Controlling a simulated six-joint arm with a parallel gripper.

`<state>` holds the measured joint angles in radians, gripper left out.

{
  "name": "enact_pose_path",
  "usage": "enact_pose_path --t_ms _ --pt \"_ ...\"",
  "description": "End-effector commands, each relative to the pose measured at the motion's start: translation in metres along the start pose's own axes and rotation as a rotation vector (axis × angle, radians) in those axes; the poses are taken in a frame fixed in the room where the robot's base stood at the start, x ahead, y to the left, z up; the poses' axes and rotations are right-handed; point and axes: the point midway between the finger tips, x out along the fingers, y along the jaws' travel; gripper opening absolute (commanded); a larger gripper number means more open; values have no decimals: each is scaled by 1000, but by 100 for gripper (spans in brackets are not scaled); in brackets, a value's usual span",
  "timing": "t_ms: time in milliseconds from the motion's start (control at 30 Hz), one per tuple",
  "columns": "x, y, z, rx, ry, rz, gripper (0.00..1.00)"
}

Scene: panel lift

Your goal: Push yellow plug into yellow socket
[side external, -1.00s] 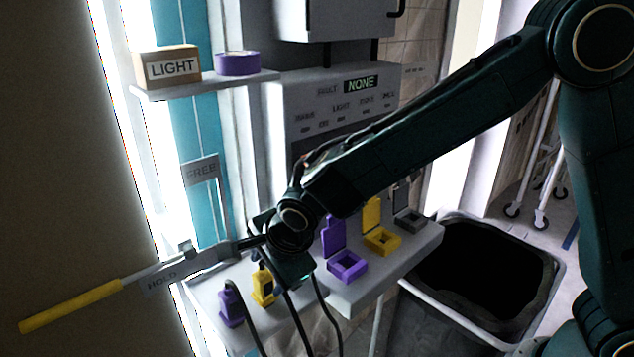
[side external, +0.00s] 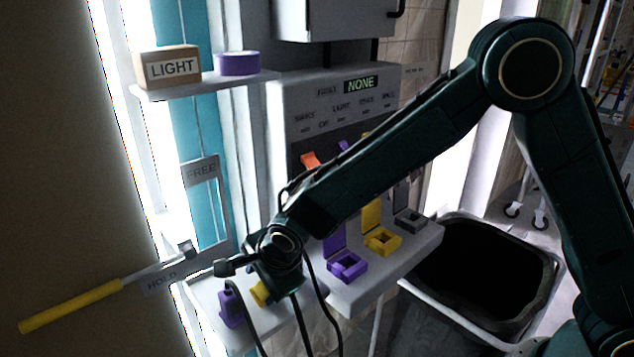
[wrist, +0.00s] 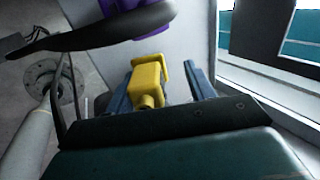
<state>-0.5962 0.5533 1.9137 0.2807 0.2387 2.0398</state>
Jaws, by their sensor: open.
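The yellow plug (side external: 258,293) stands on the left part of the white shelf in the side view, partly hidden by my gripper (side external: 270,284). In the wrist view the yellow plug (wrist: 147,85) sits between the two blue-grey fingers of my gripper (wrist: 160,85). The fingers are open, with a gap at the right; the left finger is close to the plug, and I cannot tell if it touches. The yellow socket (side external: 381,242), a square frame with a raised yellow lid (side external: 371,212) behind it, is on the right part of the shelf. Its opening looks empty.
A purple plug (side external: 230,305) stands just left of the yellow one. A purple socket (side external: 347,267) and a grey socket (side external: 408,221) flank the yellow socket. A yellow-handled lever (side external: 70,306) sticks out left by the HOLD sign. Dark cables hang near my gripper. A bin (side external: 480,270) stands right.

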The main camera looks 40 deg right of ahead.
Motion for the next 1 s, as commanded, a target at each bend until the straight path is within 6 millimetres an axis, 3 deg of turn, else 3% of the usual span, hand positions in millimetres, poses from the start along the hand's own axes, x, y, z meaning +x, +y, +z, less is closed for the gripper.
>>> enact_pose_path --t_ms 33,300,1000 --pt "1 1 0 -1 2 3 50" --pt "1 1 0 -1 1 2 0" --pt "-24 -13 0 0 0 -1 0"
